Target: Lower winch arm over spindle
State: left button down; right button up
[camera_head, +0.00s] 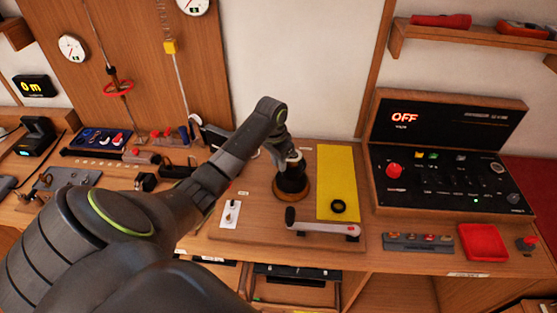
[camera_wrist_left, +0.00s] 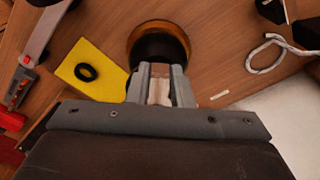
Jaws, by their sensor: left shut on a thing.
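A dark spindle (camera_head: 292,183) with a wooden rim stands on the wooden board in the middle of the bench. In the left wrist view its dark top and amber-brown rim (camera_wrist_left: 182,36) lie just beyond my fingertips. My left gripper (camera_head: 293,157) points down over the spindle. In the left wrist view my left gripper (camera_wrist_left: 161,78) is shut on a pale, narrow piece. The winch arm (camera_head: 325,228), a silver bar with a dark end, lies in front of the spindle; it also shows in the left wrist view (camera_wrist_left: 42,38). My right gripper is not in view.
A yellow mat (camera_head: 336,175) with a black ring (camera_head: 338,206) lies right of the spindle. A control panel (camera_head: 440,180) reading OFF stands further right, with a red tray (camera_head: 483,242) before it. A white rope (camera_wrist_left: 280,42) lies beside the spindle.

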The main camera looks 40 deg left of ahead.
pick_arm(q)
jog(key=shift+f+b, duration=0.55)
jog(key=shift+f, duration=1)
jog(key=c, duration=0.9)
grip_release()
notch_tip(320, 180, up, 3)
jog(key=shift+f+p, duration=0.2)
jog(key=shift+p, duration=0.8)
jog(key=shift+r, duration=1.25)
